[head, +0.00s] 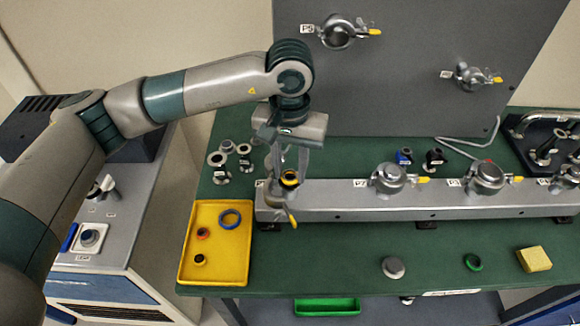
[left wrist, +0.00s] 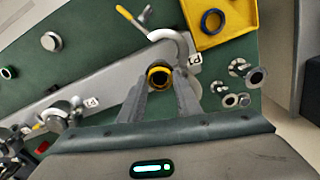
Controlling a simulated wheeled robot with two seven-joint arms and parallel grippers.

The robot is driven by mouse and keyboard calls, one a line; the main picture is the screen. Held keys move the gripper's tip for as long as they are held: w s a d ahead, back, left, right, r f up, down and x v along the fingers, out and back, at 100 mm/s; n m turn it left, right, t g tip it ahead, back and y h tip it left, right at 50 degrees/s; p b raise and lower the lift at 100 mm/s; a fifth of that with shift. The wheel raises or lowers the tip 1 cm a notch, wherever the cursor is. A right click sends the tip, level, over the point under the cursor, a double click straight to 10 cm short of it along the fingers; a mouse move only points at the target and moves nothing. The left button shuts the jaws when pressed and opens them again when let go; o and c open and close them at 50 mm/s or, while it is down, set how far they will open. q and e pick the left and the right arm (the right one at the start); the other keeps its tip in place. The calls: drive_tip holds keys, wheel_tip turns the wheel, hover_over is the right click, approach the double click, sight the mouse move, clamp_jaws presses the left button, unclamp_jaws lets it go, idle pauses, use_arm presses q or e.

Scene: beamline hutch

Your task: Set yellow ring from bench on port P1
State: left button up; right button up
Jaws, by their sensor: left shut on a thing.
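My left gripper (head: 290,176) points down over the left end of the metal rail, its fingers shut on the yellow ring (head: 289,179). In the left wrist view the yellow ring (left wrist: 159,77), with a dark inside, sits between the fingertips (left wrist: 160,84). It is at the rail's end port, which I take for P1; its label (left wrist: 195,58) is only partly readable. The port's clamp (left wrist: 172,38) hangs open to one side, with its yellow handle (head: 292,218) at the rail's front. The ring and fingers hide the port's mouth, so I cannot tell whether the ring touches it. My right gripper is out of view.
Other ports along the rail (head: 335,206) carry clamps (head: 388,177) with yellow handles. A yellow tray (head: 212,268) with several rings lies left of the rail. Loose metal fittings (head: 222,160) stand behind it. A grey cap (head: 393,267), green ring (head: 473,262) and yellow sponge (head: 534,259) lie in front.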

use_arm(q)
drive_tip(key=shift+f+b, duration=0.25)
drive_tip(key=shift+b, duration=0.05)
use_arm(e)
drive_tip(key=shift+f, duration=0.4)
use_arm(q)
drive_tip(key=o, duration=1.1)
drive_tip(key=shift+d, duration=0.1)
drive_tip(key=shift+r, duration=0.15)
drive_tip(key=shift+w+r, duration=0.15)
drive_tip(key=shift+r, duration=0.05)
wheel_tip(320, 180, up, 17)
drive_tip(key=b, duration=0.5)
drive_tip(key=shift+s+f, duration=0.2)
drive_tip(key=shift+s, duration=0.1)
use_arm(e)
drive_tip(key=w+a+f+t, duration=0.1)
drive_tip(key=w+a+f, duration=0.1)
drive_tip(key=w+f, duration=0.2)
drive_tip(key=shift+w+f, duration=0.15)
